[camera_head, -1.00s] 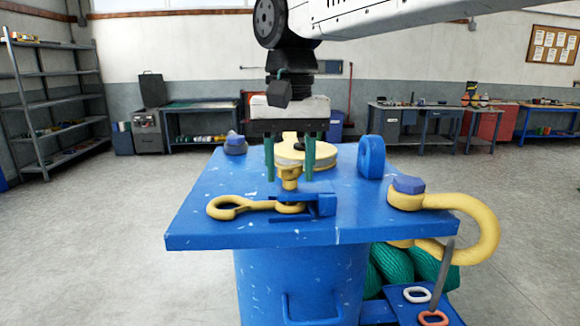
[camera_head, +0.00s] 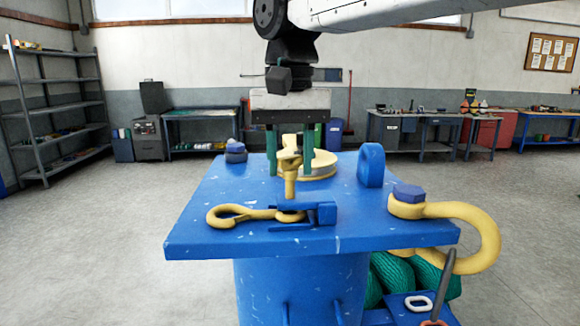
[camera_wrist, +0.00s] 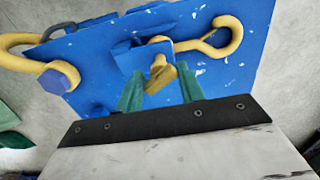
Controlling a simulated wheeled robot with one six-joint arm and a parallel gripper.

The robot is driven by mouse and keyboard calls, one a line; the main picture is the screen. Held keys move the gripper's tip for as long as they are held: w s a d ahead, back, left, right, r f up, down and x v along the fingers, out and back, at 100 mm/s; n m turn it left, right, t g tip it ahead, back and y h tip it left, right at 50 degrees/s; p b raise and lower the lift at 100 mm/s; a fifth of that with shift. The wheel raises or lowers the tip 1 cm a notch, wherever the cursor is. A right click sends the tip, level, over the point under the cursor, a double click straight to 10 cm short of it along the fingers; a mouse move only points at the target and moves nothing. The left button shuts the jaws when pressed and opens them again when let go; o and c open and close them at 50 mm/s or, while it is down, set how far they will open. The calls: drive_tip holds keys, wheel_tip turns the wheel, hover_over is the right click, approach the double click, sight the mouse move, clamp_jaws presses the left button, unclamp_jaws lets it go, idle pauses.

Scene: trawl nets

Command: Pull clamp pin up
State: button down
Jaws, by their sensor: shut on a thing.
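The yellow clamp pin (camera_head: 290,186) stands upright above the blue clamp block (camera_head: 322,212) near the front of the blue table top. My gripper (camera_head: 290,172) points down with its green fingers on either side of the pin's head, shut on it. In the wrist view the pin (camera_wrist: 158,74) shows between the green fingers of my gripper (camera_wrist: 160,79). The pin's lower end is close to the block; I cannot tell whether it is fully clear. A yellow hook (camera_head: 235,214) lies flat with its eye end at the block.
A yellow shackle (camera_head: 480,230) with a blue bolt juts past the right edge. Green netting (camera_head: 390,275) hangs below.

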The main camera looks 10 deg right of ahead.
drive_tip(key=c, duration=1.2)
unclamp_jaws()
drive_tip(key=shift+r, duration=0.25)
drive_tip(key=shift+c, duration=0.2)
wheel_tip(320, 180, up, 8)
drive_tip(key=shift+f, duration=0.1)
drive_tip(key=s+d+f, duration=0.7)
drive_tip(key=d+f, duration=0.2)
drive_tip(key=d, duration=0.3)
drive_tip(key=s+d+f, duration=0.4)
drive_tip(key=s+f, duration=0.2)
drive_tip(key=f, duration=0.2)
drive_tip(key=s+d+f+t, duration=0.1)
drive_tip(key=s+d+f, duration=0.4)
drive_tip(key=f, duration=0.4)
drive_tip(key=shift+s+t, duration=0.3)
drive_tip(key=shift+s, duration=0.4)
